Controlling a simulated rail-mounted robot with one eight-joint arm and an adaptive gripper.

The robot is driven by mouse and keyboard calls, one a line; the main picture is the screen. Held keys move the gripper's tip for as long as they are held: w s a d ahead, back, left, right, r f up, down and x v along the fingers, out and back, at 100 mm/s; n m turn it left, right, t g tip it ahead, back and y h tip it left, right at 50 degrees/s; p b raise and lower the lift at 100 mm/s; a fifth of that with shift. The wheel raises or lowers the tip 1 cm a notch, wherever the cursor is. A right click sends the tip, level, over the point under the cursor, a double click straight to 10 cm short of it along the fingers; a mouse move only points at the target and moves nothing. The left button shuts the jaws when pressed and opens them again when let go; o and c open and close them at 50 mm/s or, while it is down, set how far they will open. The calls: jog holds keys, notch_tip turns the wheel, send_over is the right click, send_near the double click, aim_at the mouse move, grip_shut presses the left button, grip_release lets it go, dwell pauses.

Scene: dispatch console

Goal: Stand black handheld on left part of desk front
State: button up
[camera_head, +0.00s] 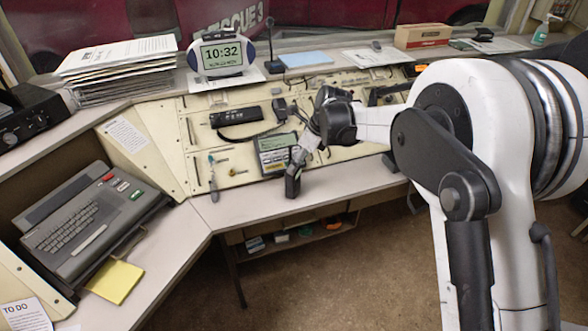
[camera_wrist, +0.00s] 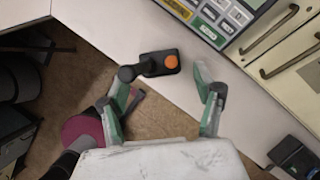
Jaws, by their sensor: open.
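The black handheld (camera_head: 292,184) stands upright on the light front strip of the desk (camera_head: 240,203), below the console panel. In the wrist view I see it from above, as a dark body (camera_wrist: 160,64) with an orange knob and a round black stub on its left. My gripper (camera_head: 299,155) is just above it in the head view, partly covering its top. In the wrist view the gripper (camera_wrist: 164,82) is open, with one finger on each side of the handheld and visible gaps. Whether a finger touches it in depth is unclear.
A grey keypad unit (camera_head: 277,152) is set in the panel behind the handheld. A black handset (camera_head: 236,116) lies further back. A keyboard terminal (camera_head: 85,222) and yellow notes (camera_head: 115,281) are on the left desk. The front strip is clear on both sides of the handheld.

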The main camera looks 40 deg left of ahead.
jog(key=v, duration=0.5)
jog(key=shift+w+d+r, duration=0.1)
jog(key=shift+r, duration=0.25)
jog(key=s+d+r+n+t, duration=0.15)
jog(key=d+r, duration=0.35)
jog(key=d, duration=0.7)
jog(key=d+r+n+t+h, duration=0.1)
jog(key=d+r+n, duration=0.2)
jog(key=d+r, duration=0.55)
jog(key=d+r+n+t, duration=0.2)
jog(key=d+r+n, duration=0.1)
jog(key=d, duration=1.1)
jog(key=s+d+f+n+t+h, duration=0.1)
jog(key=s+d+n, duration=0.3)
jog(key=s+d, duration=0.6)
jog(key=s+d+f+n+t+h, duration=0.2)
jog(key=s+d, duration=0.8)
jog(key=d, duration=0.6)
jog(key=shift+s+d+f+n+h, duration=0.15)
jog(key=shift+d+f+n+h, duration=0.2)
jog(key=shift+f+n, duration=0.65)
